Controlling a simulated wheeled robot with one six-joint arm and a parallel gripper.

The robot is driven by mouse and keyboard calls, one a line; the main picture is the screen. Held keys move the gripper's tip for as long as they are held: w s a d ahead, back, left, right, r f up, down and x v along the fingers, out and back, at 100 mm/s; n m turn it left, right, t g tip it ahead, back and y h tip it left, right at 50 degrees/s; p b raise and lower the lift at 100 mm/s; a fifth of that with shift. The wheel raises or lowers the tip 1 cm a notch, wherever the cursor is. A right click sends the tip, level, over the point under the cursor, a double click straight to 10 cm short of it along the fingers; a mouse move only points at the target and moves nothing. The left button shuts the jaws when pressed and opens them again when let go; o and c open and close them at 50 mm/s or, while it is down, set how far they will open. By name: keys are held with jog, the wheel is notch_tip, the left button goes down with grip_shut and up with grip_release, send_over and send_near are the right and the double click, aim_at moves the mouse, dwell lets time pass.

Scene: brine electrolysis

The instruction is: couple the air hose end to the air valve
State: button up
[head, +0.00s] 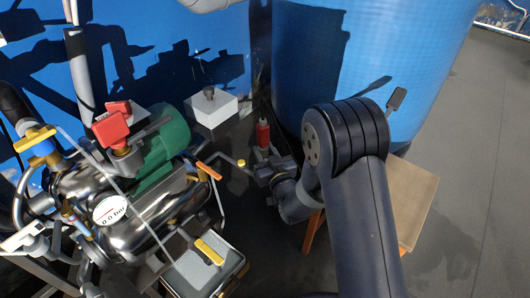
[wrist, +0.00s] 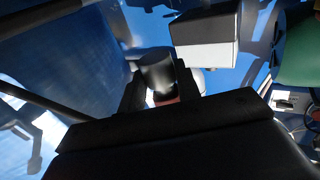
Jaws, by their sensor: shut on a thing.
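My gripper (head: 264,158) is in the middle of the head view, below the blue tank. It is shut on a small red piece with a dark tip, which looks like the air hose end (head: 263,132) and stands roughly upright. In the wrist view a dark cylinder with a shiny side and some red below, likely the same hose end (wrist: 157,72), sits between the two dark fingers (wrist: 160,88). An orange-handled valve (head: 209,171) is on the machine to the left, apart from my gripper. I cannot tell which fitting is the air valve.
A white box (head: 212,109) with a dark knob is behind my gripper; it also shows in the wrist view (wrist: 203,43). Left is a metal vessel with a gauge (head: 110,210) and red handle (head: 112,128). A blue tank (head: 400,70) and wooden stool (head: 415,200) are right.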

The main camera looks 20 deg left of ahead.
jog(key=shift+f, duration=0.15)
jog(key=shift+f+b, duration=1.2)
jog(key=shift+f, duration=1.5)
jog(key=shift+f, duration=1)
